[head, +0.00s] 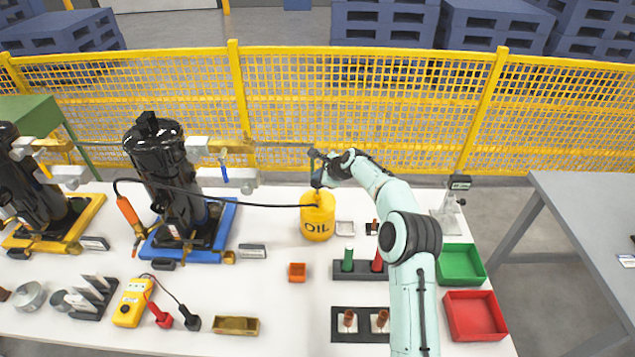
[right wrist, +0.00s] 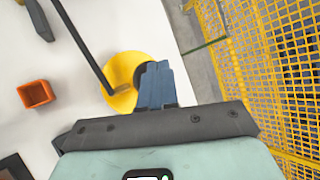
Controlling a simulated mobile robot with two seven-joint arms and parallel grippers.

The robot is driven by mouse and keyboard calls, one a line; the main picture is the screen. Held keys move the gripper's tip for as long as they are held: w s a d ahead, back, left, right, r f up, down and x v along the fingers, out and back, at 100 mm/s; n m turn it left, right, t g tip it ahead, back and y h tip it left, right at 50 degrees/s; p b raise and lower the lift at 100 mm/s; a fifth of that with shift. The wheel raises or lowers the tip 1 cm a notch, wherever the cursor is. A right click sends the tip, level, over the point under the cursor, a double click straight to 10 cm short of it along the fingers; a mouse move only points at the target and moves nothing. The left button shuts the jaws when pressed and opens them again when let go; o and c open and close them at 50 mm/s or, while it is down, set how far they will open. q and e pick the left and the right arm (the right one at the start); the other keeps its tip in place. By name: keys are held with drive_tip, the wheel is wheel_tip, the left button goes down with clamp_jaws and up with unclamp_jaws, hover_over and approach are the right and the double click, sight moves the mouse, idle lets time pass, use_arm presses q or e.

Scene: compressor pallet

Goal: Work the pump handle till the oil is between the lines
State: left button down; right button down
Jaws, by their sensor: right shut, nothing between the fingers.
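The yellow oil can (head: 318,222), marked OIL, stands upright on the white table; its round yellow top shows in the right wrist view (right wrist: 122,70). A black hose (head: 255,203) runs from the can's top left past the black compressor on the blue base (head: 165,165). My right gripper (head: 317,183) is just above the can's top, shut and empty; its fingers (right wrist: 157,84) overlap the can in the right wrist view. The pump handle cannot be made out clearly near the gripper. I cannot read an oil level or its lines. My left gripper is out of view.
A second compressor on a yellow base (head: 85,222) stands at far left. An orange box (head: 297,272), a dark rack with green and red bottles (head: 350,270), a green tray (head: 460,264) and a red tray (head: 475,315) surround my right arm. A yellow mesh fence (head: 400,100) runs behind.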

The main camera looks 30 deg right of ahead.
drive_tip(key=shift+s+f, duration=0.1)
drive_tip(key=shift+f, duration=1.75)
idle(1.1)
drive_tip(key=shift+r, duration=2.25)
drive_tip(key=shift+r, duration=0.1)
drive_tip(key=shift+r, duration=2.45)
drive_tip(key=shift+f, duration=0.1)
